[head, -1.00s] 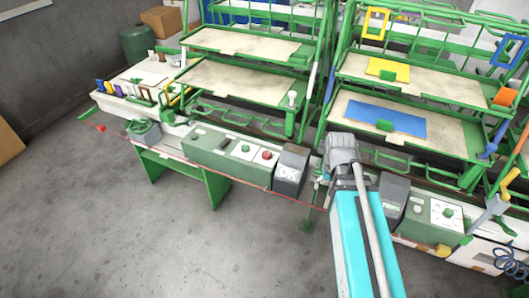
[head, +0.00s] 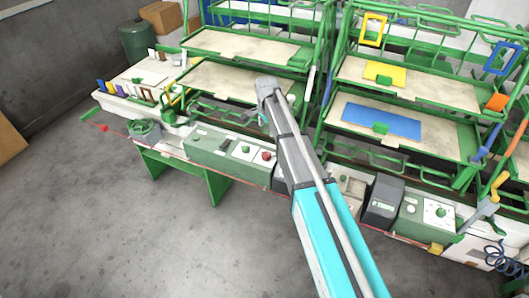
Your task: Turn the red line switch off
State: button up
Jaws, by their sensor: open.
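A red round switch (head: 266,156) sits on the white plate at the right end of a long green control box (head: 215,149) on the bench front. A green switch (head: 245,149) is on the same plate to its left. I cannot tell the red switch's set position at this size. My arm reaches up from the bottom of the head view and passes just right of the red switch.
Green racks with pale shelves stand behind the bench. A dark grey box (head: 383,203) and a second green control box (head: 425,216) are right of my arm. A red cord runs along the bench front. The floor (head: 90,210) at front left is clear.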

aim_at(266, 154)
jog(key=shift+f, duration=0.15)
dwell(0.3)
notch_tip(266, 154, down, 14)
jog(key=b, duration=1.3)
jog(key=shift+r+b, duration=0.25)
jog(key=shift+b, duration=0.15)
